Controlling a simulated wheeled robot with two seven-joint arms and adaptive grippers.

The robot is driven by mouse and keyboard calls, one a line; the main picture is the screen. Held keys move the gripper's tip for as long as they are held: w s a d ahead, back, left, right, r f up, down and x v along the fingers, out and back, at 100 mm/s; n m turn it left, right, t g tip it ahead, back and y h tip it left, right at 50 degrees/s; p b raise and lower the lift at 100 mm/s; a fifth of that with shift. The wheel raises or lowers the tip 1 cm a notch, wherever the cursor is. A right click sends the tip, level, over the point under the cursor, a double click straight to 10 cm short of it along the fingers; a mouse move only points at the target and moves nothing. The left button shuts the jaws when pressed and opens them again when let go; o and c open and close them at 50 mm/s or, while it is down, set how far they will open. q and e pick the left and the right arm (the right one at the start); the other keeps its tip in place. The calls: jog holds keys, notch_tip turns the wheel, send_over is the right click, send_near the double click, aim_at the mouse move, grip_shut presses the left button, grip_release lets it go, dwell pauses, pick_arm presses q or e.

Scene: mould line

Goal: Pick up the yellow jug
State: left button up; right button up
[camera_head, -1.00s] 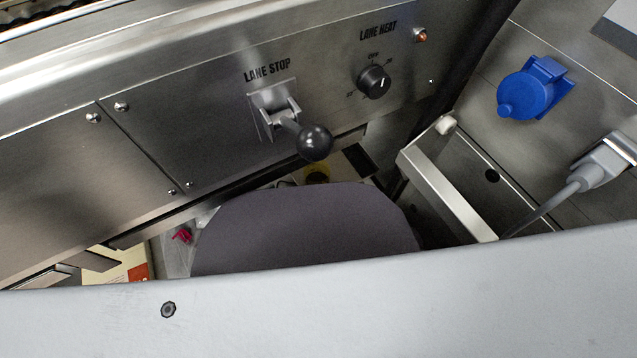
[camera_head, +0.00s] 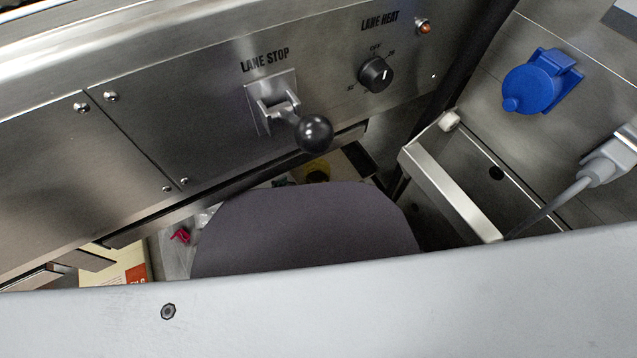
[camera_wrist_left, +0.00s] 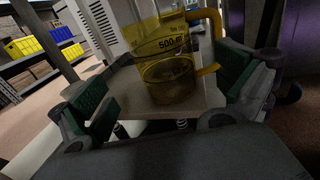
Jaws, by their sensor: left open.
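The yellow jug (camera_wrist_left: 168,72) is see-through, with "500 ml" markings and a handle on its right side. In the left wrist view it stands tilted in the picture on a pale board (camera_wrist_left: 125,103). My left gripper (camera_wrist_left: 165,92) is open, with one green-padded finger on each side of the jug. The handle is near the right finger; whether they touch I cannot tell. In the head view a small yellow patch (camera_head: 317,168), likely the jug, shows below the black knob, mostly hidden. My right gripper is not in view.
A steel panel has the lane stop lever (camera_head: 313,133) and lane heat dial (camera_head: 375,74). A blue socket (camera_head: 538,82) and a grey plug (camera_head: 608,160) with cable are at the right. Shelves with yellow bins (camera_wrist_left: 22,47) stand behind in the wrist view.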

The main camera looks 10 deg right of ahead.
aim_at(306, 184)
pick_arm(q)
jog(key=x, duration=0.3)
jog(key=shift+b, duration=0.3)
jog(key=shift+d, duration=0.2)
jog(key=shift+w, duration=0.1)
jog(key=shift+b+x, duration=1)
jog(key=shift+x, duration=1.55)
jog(key=shift+d, duration=0.1)
jog(key=shift+r, duration=0.1)
jog(key=c, duration=1.4)
